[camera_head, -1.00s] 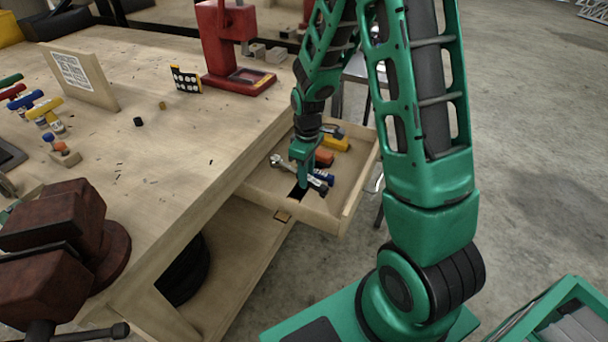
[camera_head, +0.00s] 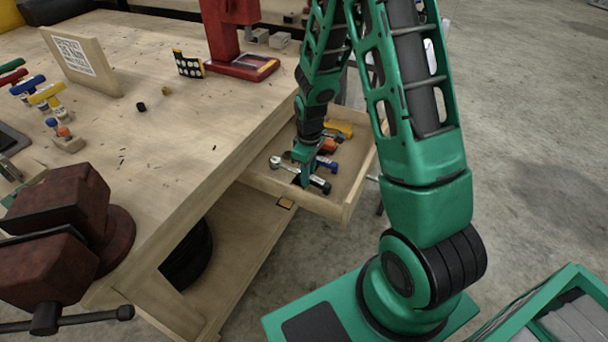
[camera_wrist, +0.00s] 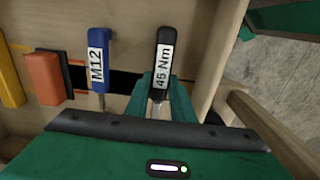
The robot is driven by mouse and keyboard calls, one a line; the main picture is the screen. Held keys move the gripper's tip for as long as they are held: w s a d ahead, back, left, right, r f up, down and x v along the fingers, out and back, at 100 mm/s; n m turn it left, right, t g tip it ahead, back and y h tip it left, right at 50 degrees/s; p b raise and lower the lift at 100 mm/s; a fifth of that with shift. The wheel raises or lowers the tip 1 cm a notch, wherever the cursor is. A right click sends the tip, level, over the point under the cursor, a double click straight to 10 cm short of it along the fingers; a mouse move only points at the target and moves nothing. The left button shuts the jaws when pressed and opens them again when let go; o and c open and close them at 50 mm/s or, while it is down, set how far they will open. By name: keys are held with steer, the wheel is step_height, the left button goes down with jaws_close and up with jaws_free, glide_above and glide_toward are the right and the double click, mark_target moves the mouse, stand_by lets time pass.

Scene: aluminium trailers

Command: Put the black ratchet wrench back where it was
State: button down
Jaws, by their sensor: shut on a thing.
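The black ratchet wrench has a silver ratchet head (camera_head: 276,161) and a black handle (camera_head: 320,185). It is at the open drawer (camera_head: 330,208), close over its floor near the front. In the wrist view its black handle (camera_wrist: 164,62) carries a "45 Nm" label. My gripper (camera_head: 304,178) points down into the drawer and is shut on the wrench's shaft; its green fingers also show in the wrist view (camera_wrist: 160,102). A dark patch lies on the drawer floor under the wrench. I cannot tell whether the wrench touches the floor.
A blue-handled M12 tool (camera_wrist: 98,55) lies parallel beside the wrench. An orange tool (camera_wrist: 45,78) and a yellow tool (camera_wrist: 10,75) are farther left. The drawer walls are close around. The workbench (camera_head: 190,130) holds a red press (camera_head: 230,45) and a dark red vise (camera_head: 60,220).

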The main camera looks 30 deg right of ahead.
steer(key=shift+s+f, duration=0.25)
steer(key=shift+f, duration=0.85)
stand_by(0.6)
steer(key=c, duration=1.5)
jaws_free()
steer(key=shift+o, duration=0.2)
steer(key=shift+w+d, duration=0.1)
steer(key=shift+w+d, duration=0.1)
steer(key=shift+r, duration=0.1)
